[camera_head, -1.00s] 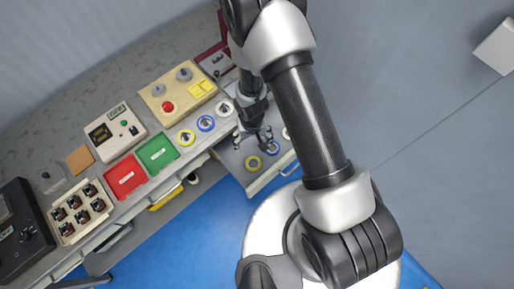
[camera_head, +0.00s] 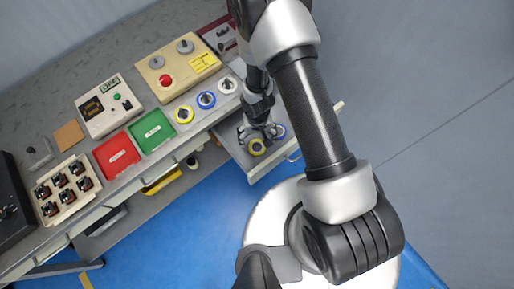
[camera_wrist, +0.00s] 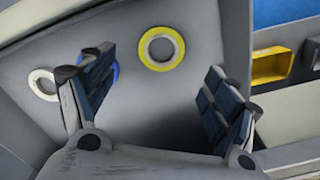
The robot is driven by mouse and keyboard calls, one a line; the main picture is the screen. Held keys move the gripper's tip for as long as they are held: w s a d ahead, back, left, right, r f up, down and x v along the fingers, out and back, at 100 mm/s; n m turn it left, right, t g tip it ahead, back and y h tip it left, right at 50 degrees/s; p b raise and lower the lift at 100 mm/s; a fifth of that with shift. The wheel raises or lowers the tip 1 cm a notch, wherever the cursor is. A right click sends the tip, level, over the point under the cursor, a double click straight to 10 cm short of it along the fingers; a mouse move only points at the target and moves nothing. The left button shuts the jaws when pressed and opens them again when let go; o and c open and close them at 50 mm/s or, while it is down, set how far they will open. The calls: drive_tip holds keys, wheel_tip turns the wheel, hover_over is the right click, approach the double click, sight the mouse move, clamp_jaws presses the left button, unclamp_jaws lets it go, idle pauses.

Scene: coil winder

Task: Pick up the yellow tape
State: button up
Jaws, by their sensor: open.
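A yellow tape ring (camera_head: 250,150) with a pale inner rim lies flat in the open grey drawer, and it also shows in the wrist view (camera_wrist: 180,50). My gripper (camera_head: 260,133) is open and empty above the drawer. In the wrist view my gripper's fingers (camera_wrist: 158,62) stand apart, with the yellow tape ahead between their tips and toward the top. The tape looks clear of both fingers. A second yellow ring (camera_head: 177,116) lies on the worktop, beside blue and white rings.
In the drawer (camera_wrist: 155,110), a blue ring (camera_wrist: 114,70) is partly hidden behind the left finger, and a white ring (camera_wrist: 34,76) lies farther left. The worktop's red tray (camera_head: 117,155), green tray (camera_head: 152,132) and control boxes stand left of my arm.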

sight(257, 148)
drive_tip(key=shift+s+a+f+b, duration=0.1)
drive_tip(key=shift+f+b, duration=3.3)
drive_tip(key=shift+f, duration=0.3)
drive_tip(key=shift+r, duration=0.1)
drive_tip(key=c, duration=1)
